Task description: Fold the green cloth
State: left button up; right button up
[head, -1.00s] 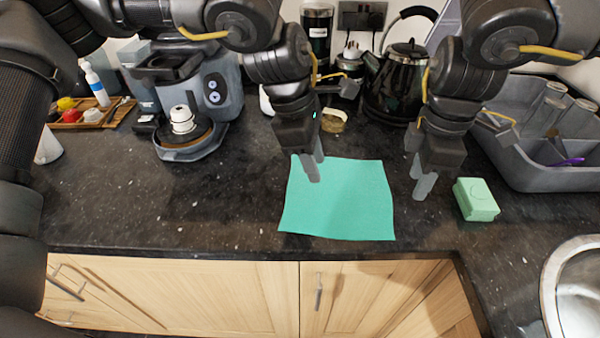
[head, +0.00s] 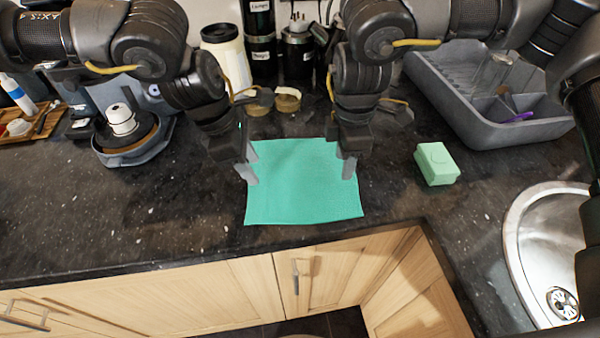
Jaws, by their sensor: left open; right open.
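The green cloth (head: 300,185) lies flat and unfolded on the dark counter, its front edge close to the counter's front edge. My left gripper (head: 248,172) is open at the cloth's left edge, fingers pointing down. My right gripper (head: 349,168) is open over the cloth's right side, near its right edge. Neither gripper holds any cloth. The back corners of the cloth are partly hidden behind my grippers. I cannot tell whether the fingertips touch the cloth.
A light green box (head: 436,164) sits right of the cloth. A grey dish rack (head: 480,125) stands at the back right and a metal sink (head: 520,225) at the right. The counter left of the cloth is free.

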pick_arm(q)
jog(key=shift+s+f, duration=0.1)
jog(key=shift+f, duration=0.25)
pick_arm(e)
jog(key=shift+s+f, duration=0.1)
jog(key=shift+f, duration=0.2)
pick_arm(q)
jog(key=shift+f, duration=0.3)
pick_arm(e)
jog(key=shift+f, duration=0.3)
pick_arm(q)
jog(key=shift+f, duration=0.15)
pick_arm(e)
jog(key=shift+f, duration=0.2)
pick_arm(q)
jog(key=shift+c, duration=0.3)
pick_arm(e)
jog(key=shift+r, duration=0.1)
jog(key=shift+c, duration=0.3)
pick_arm(q)
grip_shut()
pick_arm(e)
grip_shut()
jog(key=shift+r, duration=0.1)
